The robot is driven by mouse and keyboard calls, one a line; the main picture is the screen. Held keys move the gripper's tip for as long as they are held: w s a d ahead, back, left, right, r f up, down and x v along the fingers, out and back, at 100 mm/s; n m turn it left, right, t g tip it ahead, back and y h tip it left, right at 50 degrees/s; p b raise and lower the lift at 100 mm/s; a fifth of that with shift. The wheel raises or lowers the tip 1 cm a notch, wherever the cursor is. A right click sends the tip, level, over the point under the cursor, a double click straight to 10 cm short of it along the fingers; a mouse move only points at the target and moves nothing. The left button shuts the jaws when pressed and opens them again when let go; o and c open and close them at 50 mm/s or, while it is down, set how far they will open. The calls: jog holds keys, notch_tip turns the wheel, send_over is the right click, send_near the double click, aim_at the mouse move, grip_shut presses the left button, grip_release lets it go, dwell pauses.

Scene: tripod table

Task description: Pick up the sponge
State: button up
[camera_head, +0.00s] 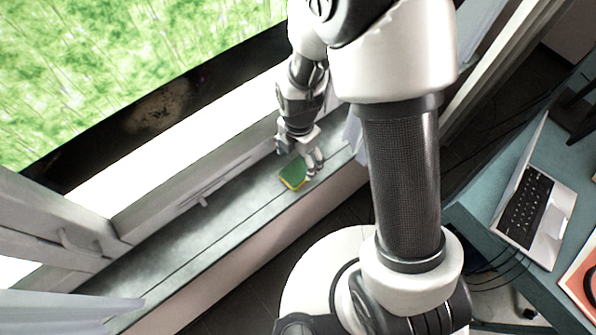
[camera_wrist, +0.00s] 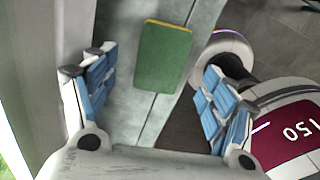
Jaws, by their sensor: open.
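The sponge (camera_head: 293,173) is green on top with a yellow edge. It lies flat on the grey window sill (camera_head: 222,206). In the wrist view the sponge (camera_wrist: 163,57) shows between and ahead of my open fingers, a little left of the middle. My gripper (camera_head: 309,166) is just above and beside the sponge in the head view. In the wrist view the blue-padded fingers of my gripper (camera_wrist: 158,85) are spread wide with nothing between the pads. I cannot tell the exact height of the fingers over the sill.
The window frame (camera_head: 185,190) rises along the back of the sill. The sill's front edge drops to a dark floor (camera_wrist: 275,40). A teal desk (camera_head: 476,214) with a laptop (camera_head: 530,205) stands at the right. The sill left of the sponge is clear.

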aim_at(298, 169)
jog(key=f, duration=0.1)
jog(key=f+b, duration=0.1)
jog(key=f, duration=0.1)
jog(key=f+b, duration=0.1)
jog(key=f, duration=0.1)
jog(key=shift+s+a+f, duration=0.1)
jog(key=shift+s+f, duration=0.1)
jog(key=shift+s, duration=0.05)
jog(key=shift+r, duration=0.1)
jog(key=shift+c, duration=0.6)
jog(key=c, duration=0.7)
